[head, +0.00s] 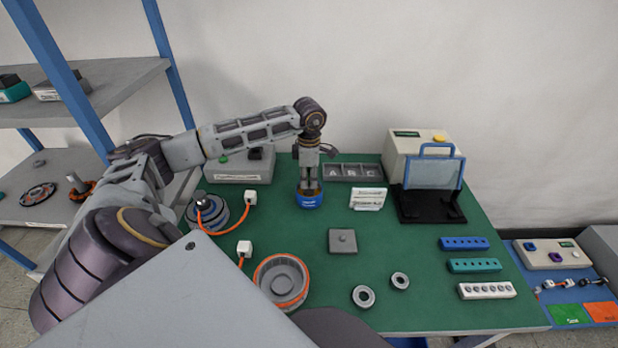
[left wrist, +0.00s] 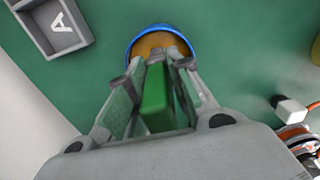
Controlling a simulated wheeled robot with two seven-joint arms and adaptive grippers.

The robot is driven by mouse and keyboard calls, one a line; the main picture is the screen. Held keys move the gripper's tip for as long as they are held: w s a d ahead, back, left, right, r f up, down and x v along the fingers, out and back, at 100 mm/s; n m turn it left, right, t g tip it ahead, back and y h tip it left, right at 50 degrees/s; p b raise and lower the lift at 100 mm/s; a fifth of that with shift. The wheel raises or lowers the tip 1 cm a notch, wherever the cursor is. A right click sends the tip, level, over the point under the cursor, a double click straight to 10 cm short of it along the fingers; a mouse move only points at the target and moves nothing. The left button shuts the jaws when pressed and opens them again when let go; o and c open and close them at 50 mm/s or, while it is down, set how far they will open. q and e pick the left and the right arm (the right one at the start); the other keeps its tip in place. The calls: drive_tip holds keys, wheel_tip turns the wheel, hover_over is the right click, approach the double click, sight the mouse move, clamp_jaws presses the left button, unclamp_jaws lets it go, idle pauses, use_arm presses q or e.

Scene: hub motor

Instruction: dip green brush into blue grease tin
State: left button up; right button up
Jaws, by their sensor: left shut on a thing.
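The blue grease tin (head: 309,201) stands on the green table top, and its amber grease shows in the left wrist view inside the blue rim (left wrist: 133,43). My left gripper (head: 310,184) points straight down over the tin. It is shut on the green brush (left wrist: 156,98), whose green handle lies between the fingers in the left wrist view. The brush's lower end is hidden by the fingers, so I cannot tell how deep it sits in the grease. My right gripper is not in view.
A lettered tray (head: 353,172) and a white sign (head: 368,199) stand near the tin. Left is a motor part with an orange cable (head: 228,222). An orange-rimmed hub (head: 281,282), a grey plate (head: 343,241) and two rings (head: 363,296) lie in front. Table between is clear.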

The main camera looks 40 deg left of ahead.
use_arm(q)
drive_tip(key=shift+f+b, duration=0.6)
drive_tip(key=shift+f, duration=0.35)
idle(0.7)
drive_tip(key=shift+r+p, duration=2.5)
drive_tip(key=shift+r, duration=1.75)
